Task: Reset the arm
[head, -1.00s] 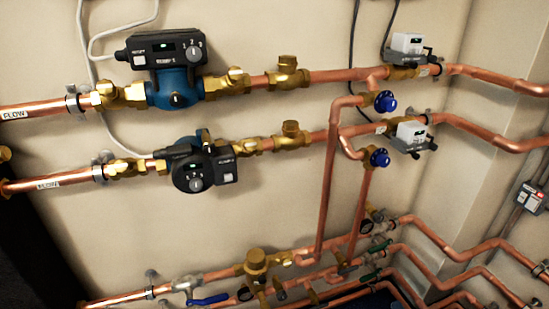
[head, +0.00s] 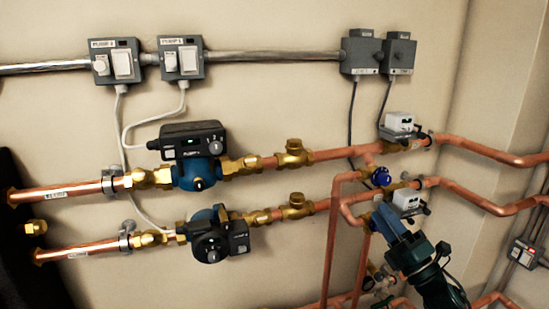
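My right gripper (head: 385,218) comes up from the bottom right, in front of the lower copper riser. Blue and dark arm parts lead to it. It covers the spot around the lower blue valve knob, which I cannot see. Whether its fingers are open or shut, or touch the knob, I cannot tell. The upper blue knob (head: 381,176) shows just above it. My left gripper is not in view.
Two pumps, upper (head: 197,157) and lower (head: 213,237), sit on copper pipes along the wall. Switch boxes (head: 181,60) and grey junction boxes (head: 361,53) are above. White actuators (head: 399,122) stand right of the pumps.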

